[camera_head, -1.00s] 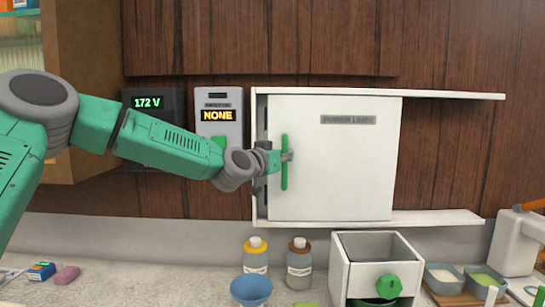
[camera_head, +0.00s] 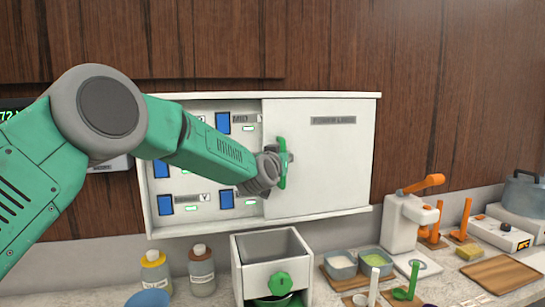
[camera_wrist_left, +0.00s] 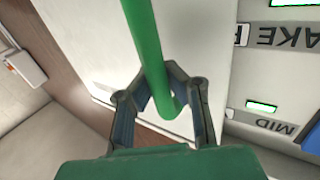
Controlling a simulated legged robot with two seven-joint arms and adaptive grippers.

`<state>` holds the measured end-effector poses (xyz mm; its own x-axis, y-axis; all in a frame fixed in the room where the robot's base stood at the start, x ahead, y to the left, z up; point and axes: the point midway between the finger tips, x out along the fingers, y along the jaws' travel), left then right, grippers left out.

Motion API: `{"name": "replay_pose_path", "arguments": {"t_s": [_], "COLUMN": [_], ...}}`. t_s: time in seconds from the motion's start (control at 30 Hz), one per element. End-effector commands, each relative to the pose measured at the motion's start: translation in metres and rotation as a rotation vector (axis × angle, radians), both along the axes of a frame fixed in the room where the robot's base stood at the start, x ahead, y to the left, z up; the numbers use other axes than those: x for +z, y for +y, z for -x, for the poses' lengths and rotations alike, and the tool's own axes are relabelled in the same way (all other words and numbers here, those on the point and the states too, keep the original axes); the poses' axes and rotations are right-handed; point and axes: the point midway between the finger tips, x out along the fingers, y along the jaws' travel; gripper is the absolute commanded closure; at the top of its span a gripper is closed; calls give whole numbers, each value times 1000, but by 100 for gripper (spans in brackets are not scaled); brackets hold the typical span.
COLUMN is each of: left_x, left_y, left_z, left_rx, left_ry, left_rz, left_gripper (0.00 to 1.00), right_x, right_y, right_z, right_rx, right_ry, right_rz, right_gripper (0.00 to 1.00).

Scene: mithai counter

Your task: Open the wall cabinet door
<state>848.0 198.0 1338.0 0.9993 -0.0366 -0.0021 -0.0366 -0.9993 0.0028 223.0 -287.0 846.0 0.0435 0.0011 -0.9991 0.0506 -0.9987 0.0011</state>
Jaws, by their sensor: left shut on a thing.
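The white wall cabinet's sliding door (camera_head: 335,165), with a dark label near its top, covers the right part of the cabinet. The left part stands open and shows blue switches (camera_head: 165,205), labels and small green lights inside. A green vertical bar handle (camera_head: 282,163) is at the door's left edge. My left gripper (camera_head: 277,165) is shut on this handle. In the left wrist view the fingers (camera_wrist_left: 160,98) close around the green bar (camera_wrist_left: 145,40), and the open interior with labels shows at the right. My right gripper is in neither view.
A white box with a green knob (camera_head: 280,282), two capped bottles (camera_head: 202,270) and a blue bowl (camera_head: 148,299) stand on the counter below. A white press with an orange lever (camera_head: 402,220) stands at the right. My left arm covers part of the cabinet's left side.

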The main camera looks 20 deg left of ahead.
Motion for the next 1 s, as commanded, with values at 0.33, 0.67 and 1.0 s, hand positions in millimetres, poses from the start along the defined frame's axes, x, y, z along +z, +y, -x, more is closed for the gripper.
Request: {"name": "replay_pose_path", "arguments": {"t_s": [0.33,0.67,1.0], "left_x": [-2,-1,-2], "left_y": [-7,-10,-8], "left_z": [-2,-5,-4], "left_rx": [-6,-3,-3], "left_ry": [4,3,4], "left_rz": [-2,-3,-3], "left_gripper": [100,66,64], "right_x": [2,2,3], "right_y": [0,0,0], "right_z": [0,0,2], "right_rx": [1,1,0], "right_ry": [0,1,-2], "right_rz": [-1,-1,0], "right_gripper": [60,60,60]}}
